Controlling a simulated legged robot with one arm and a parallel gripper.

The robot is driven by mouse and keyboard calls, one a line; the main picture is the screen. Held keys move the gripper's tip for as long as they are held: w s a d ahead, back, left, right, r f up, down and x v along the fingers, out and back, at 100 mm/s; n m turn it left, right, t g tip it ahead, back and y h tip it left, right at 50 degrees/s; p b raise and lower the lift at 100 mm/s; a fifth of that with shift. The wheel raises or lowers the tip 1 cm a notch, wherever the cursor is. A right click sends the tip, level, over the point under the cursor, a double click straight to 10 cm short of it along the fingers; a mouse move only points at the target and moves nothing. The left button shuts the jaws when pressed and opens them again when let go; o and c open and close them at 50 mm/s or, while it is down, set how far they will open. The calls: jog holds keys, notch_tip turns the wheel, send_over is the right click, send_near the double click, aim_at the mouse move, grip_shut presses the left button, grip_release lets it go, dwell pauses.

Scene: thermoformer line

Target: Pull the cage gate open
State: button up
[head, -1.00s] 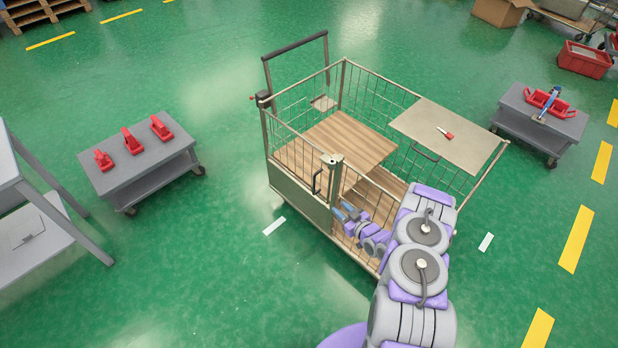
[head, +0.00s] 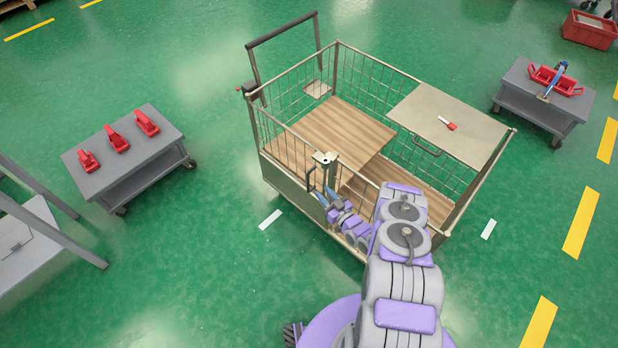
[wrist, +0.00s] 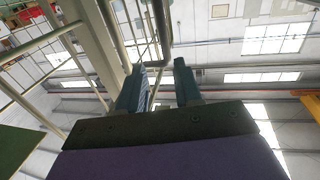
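The wire cage cart (head: 380,60) stands ahead of me, with wooden boards inside. Its near left side has a solid lower panel (head: 285,190) with wire mesh above, and looks like the gate, in line with its frame. A dark upright handle (head: 312,178) is at that side's near end, beside a corner post with a latch-like cap (head: 325,158). My gripper (head: 325,197) is close by the handle, partly hidden by its own wrist. In the wrist view my gripper (wrist: 160,80) has its fingers apart, with a thin bar (wrist: 160,25) beyond or between the tips; contact cannot be told.
A grey trolley with red clamps (head: 118,150) stands left of the cart, with clear green floor between. Another grey trolley (head: 545,105) stands at right. A metal-legged table (head: 35,235) is at far left. A tan shelf panel (head: 460,130) tops the cart's right end.

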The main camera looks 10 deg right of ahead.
aim_at(308, 179)
jog(key=x, duration=0.3)
jog(key=b+x, duration=0.1)
jog(key=x, duration=0.2)
jog(key=a+b+x, duration=0.1)
jog(key=x, duration=0.2)
jog(key=shift+w+a+f, duration=0.1)
jog(key=shift+a+f, duration=0.05)
jog(key=shift+a, duration=0.1)
jog(key=shift+w+d, duration=0.25)
jog(key=shift+d, duration=0.25)
jog(key=shift+a, duration=0.55)
jog(key=c, duration=0.4)
grip_shut()
jog(key=shift+d, duration=0.3)
